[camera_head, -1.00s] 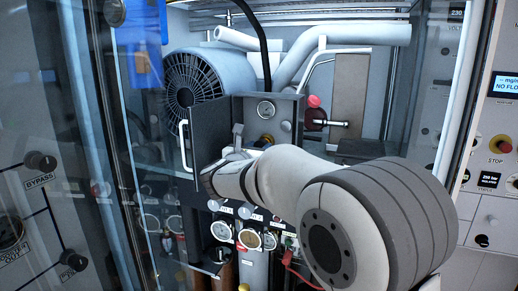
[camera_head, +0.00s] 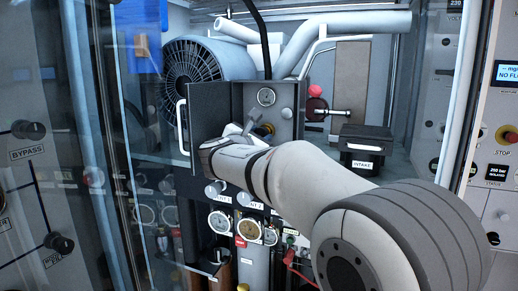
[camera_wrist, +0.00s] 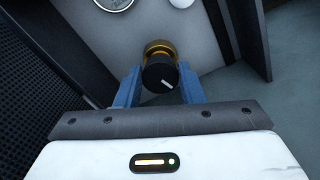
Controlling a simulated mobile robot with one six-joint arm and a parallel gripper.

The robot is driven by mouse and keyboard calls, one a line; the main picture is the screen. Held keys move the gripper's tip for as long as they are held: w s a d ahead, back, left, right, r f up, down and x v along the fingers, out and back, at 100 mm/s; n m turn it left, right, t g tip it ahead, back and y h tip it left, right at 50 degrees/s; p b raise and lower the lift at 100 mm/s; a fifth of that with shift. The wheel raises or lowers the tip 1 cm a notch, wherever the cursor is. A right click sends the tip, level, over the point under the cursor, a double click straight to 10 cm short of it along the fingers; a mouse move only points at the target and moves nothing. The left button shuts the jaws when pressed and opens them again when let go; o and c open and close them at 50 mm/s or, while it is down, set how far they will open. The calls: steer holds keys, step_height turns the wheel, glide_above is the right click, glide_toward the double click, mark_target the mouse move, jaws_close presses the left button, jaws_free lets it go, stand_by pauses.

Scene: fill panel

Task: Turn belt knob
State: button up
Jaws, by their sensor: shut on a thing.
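The belt knob (camera_wrist: 160,73) is a black cap with a white pointer line on a brass collar, mounted on a grey panel. In the wrist view it sits between the two blue fingers of my gripper (camera_wrist: 158,88), which is shut on it. The white pointer line slants up to the right.
A round gauge (camera_head: 266,97) sits above the knob. The open box door (camera_head: 208,120) stands to the left. A red-knobbed lever (camera_head: 315,92) and a black INTAKE box (camera_head: 365,150) are to the right. Gauges (camera_head: 221,222) and a red cable lie below.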

steer(key=shift+f+m+b, duration=0.1)
steer(key=shift+m+b, duration=0.5)
steer(key=shift+b, duration=0.05)
steer(key=o, duration=1)
steer(key=b+v, duration=0.2)
steer(key=v, duration=0.6)
